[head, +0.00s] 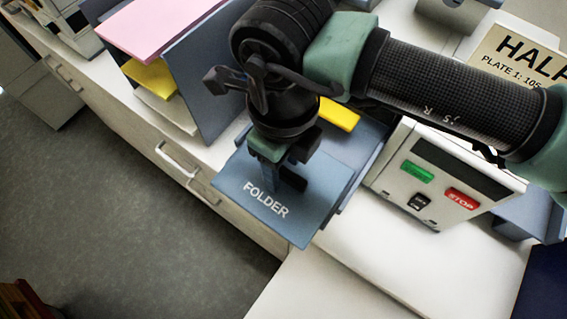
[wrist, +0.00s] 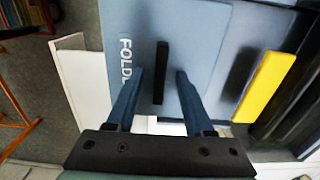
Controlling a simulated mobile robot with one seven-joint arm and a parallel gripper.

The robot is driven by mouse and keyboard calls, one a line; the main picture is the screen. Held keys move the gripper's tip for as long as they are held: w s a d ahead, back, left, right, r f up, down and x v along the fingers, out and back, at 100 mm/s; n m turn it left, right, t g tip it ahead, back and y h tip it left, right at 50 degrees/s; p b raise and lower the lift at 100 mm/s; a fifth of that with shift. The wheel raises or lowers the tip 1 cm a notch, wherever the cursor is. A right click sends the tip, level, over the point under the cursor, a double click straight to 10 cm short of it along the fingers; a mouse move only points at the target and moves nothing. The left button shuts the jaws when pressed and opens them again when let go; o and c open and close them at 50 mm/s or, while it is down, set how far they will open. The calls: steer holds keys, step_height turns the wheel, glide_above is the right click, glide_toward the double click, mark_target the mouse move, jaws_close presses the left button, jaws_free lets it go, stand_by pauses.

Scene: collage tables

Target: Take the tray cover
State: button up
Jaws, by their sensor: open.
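A flat blue-grey panel lettered FOLDER (head: 265,205) lies at the front of the counter below my gripper. It fits the tray cover, though its lettering reads otherwise. In the wrist view the panel (wrist: 140,22) carries a raised black bar (wrist: 161,72) like a handle. My gripper (wrist: 158,76) is open, with one blue finger on each side of this bar. I cannot tell whether either finger touches it. In the head view my gripper (head: 285,178) points down over the panel and hides the bar and part of the panel.
A yellow bar (head: 339,114) sits on a blue-grey surface behind the panel, also in the wrist view (wrist: 264,87). A white device (head: 440,180) with green and red buttons stands right. An upright blue-grey board (head: 205,75) stands left. White counter (head: 360,290) is clear in front.

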steer(key=shift+c, duration=0.3)
jaws_close()
steer(key=shift+r, duration=0.1)
